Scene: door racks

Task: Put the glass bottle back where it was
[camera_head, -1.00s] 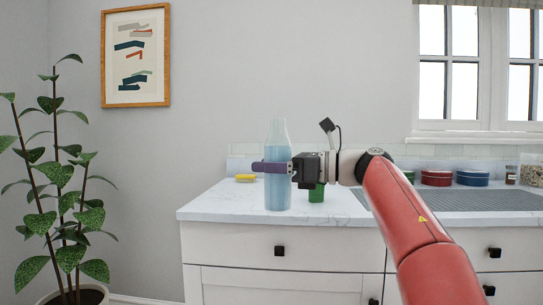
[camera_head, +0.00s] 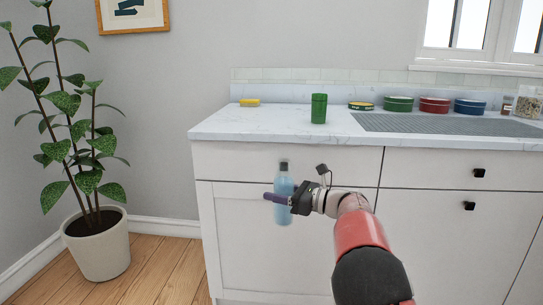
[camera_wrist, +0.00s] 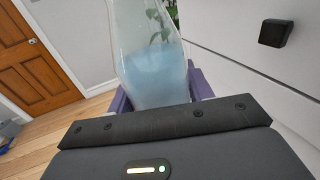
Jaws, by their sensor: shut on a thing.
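The glass bottle (camera_head: 283,208) is clear with pale blue liquid and looks upright in the head view. My gripper (camera_head: 278,198) is shut on its body, with purple fingers around it. The bottle is held in front of the white cabinet, below the countertop's level. In the wrist view the bottle (camera_wrist: 150,70) stands between the purple fingers (camera_wrist: 158,88), its top cut off by the frame edge.
The marble countertop (camera_head: 225,127) holds a yellow sponge-like block (camera_head: 249,102), a green cup (camera_head: 319,108) and several coloured round containers (camera_head: 435,105) by a grey ribbed mat (camera_head: 440,124). A potted plant (camera_head: 98,245) stands left. The counter's left front is clear.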

